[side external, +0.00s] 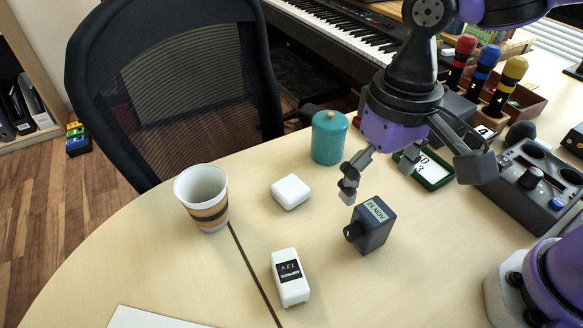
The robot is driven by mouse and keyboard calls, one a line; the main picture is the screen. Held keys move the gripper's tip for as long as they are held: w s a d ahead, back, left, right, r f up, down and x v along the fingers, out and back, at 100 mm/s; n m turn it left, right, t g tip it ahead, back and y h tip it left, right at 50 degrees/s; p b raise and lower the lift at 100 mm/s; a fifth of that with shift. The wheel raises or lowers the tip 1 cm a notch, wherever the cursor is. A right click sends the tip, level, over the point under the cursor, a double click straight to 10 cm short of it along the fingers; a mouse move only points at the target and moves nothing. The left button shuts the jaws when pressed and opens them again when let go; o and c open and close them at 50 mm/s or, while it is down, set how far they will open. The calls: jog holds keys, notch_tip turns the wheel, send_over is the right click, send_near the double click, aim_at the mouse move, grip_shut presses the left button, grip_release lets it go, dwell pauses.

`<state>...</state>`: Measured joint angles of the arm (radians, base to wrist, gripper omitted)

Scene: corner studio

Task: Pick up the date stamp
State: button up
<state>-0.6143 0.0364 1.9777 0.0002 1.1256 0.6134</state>
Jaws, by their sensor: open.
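The date stamp (372,225) appears to be the dark blue-grey block on the table, with a pale label on its top face and a dark round knob on its left side. My gripper (411,180) is above the table, up and to the right of the block. Its two fingers are spread wide with nothing visible between them. The left finger hangs just above and left of the block, and the right finger is well to the right. I cannot tell the exact height of the fingers over the table.
Near the block are a white adapter (289,277), a small white case (290,192), a teal lidded jar (329,137), a paper cup (203,198) and a green-framed card (436,172). A grey console (539,180) stands at right. The table front is mostly clear.

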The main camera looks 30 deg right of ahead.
aim_at(370, 214)
jog(key=f, duration=1)
jog(key=shift+d, duration=0.2)
jog(key=shift+r, duration=0.1)
jog(key=c, duration=1.1)
